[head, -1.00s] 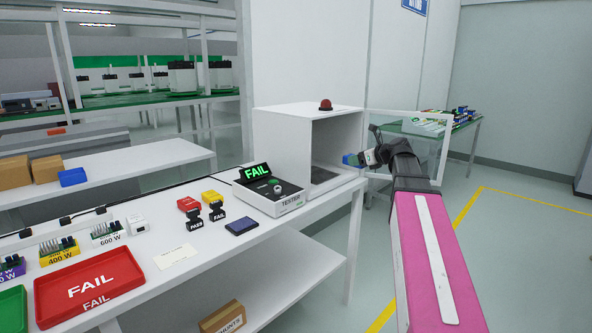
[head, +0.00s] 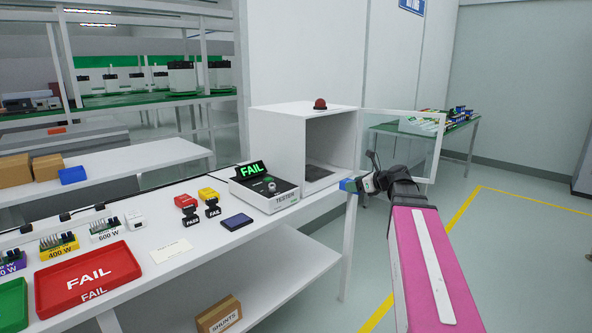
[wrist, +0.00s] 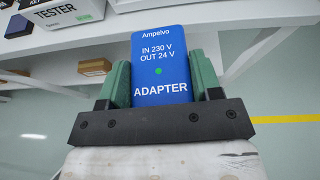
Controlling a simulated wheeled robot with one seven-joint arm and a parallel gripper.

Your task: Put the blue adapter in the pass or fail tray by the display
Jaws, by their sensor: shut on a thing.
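The blue adapter (wrist: 160,66) is held in my gripper (wrist: 160,90), between its two green fingers in the wrist view. Its face reads Ampelvo, IN 230 V, OUT 24 V. In the head view the adapter (head: 348,186) is just off the right end of the bench, in front of the white test box. The tester display (head: 251,170) reads FAIL in green. The red FAIL tray (head: 60,298) lies at the bench's left front and looks empty. A green tray (head: 12,312) is cut off at the left edge; its label is not visible.
The open white test box (head: 290,120), with a red lamp on top, stands beside the tester (head: 283,199). PASS and FAIL stamps (head: 211,203), a dark blue pad (head: 237,222) and a paper card (head: 171,251) lie between the tester and the red tray.

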